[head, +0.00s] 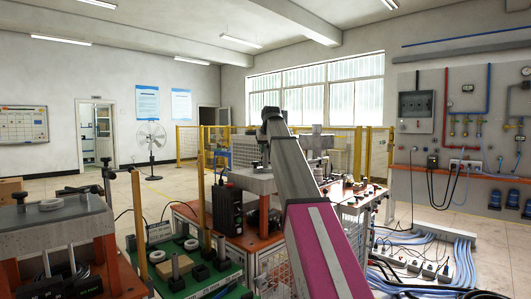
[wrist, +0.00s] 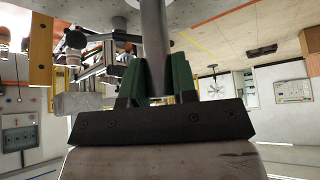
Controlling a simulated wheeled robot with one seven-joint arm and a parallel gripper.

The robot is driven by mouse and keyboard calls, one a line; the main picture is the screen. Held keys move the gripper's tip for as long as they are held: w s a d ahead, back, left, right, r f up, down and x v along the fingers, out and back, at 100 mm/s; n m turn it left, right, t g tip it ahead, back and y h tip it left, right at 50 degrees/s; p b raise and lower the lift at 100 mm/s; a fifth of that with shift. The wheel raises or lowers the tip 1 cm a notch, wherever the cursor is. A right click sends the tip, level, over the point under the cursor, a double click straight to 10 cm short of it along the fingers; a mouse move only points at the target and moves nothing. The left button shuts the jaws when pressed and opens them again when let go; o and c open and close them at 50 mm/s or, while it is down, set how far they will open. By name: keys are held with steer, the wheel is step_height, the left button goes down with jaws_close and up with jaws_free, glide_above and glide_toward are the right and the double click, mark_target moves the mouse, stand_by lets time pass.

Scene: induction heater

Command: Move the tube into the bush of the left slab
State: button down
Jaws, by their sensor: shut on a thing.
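My gripper (wrist: 156,78) has green fingers shut on a grey tube (wrist: 153,30) in the wrist view, which is upside down. The tube runs out of the top edge of that view, past a grey slab surface (wrist: 105,12). A pale ring edge (wrist: 134,3) shows beside the tube there; I cannot tell whether the tube is inside it. In the head view my arm hides the gripper and tube. Another slab (head: 243,181) with a ring (head: 256,165) stands mid-picture, left of my arm.
A green board (head: 190,268) with rings, blocks and upright posts lies between the two slab stands. A wooden post (head: 138,215) stands at the near left. Cables (head: 420,255) and a socket strip (head: 410,262) lie on the floor at right. A fan (head: 151,140) stands far back.

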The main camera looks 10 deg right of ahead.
step_height(320, 180, up, 6)
steer(key=shift+f, duration=0.2)
stand_by(0.9)
